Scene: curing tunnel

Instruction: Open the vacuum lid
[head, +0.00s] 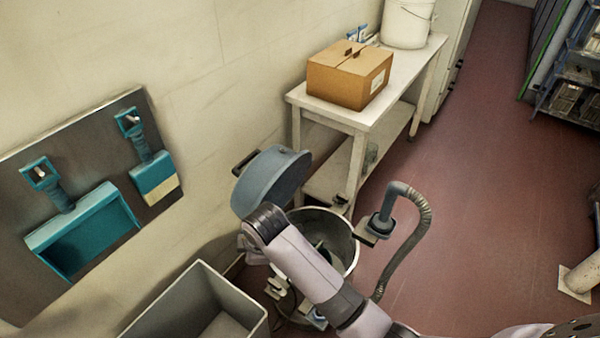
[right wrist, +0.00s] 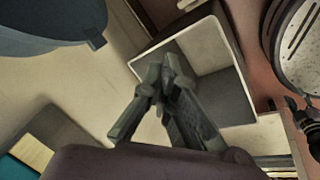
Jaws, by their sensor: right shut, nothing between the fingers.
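The vacuum's blue-grey lid (head: 275,177) stands raised and tilted at the back left of its round metal drum (head: 345,228). The drum is open at the top, with its dark inside partly visible. My right arm crosses in front of the drum and hides part of it. My right gripper (right wrist: 166,78) is shut and empty in the right wrist view, apart from the lid (right wrist: 45,28), which shows at upper left. A round metal part, likely the drum (right wrist: 300,50), is at the right edge there. My left gripper is not in view.
A grey open bin (head: 205,305) stands left of the vacuum, below my gripper in the wrist view. A hose (head: 418,225) curves at right. A table (head: 350,112) with a cardboard box (head: 349,75) stands behind. A wall board (head: 85,150) holds teal tools.

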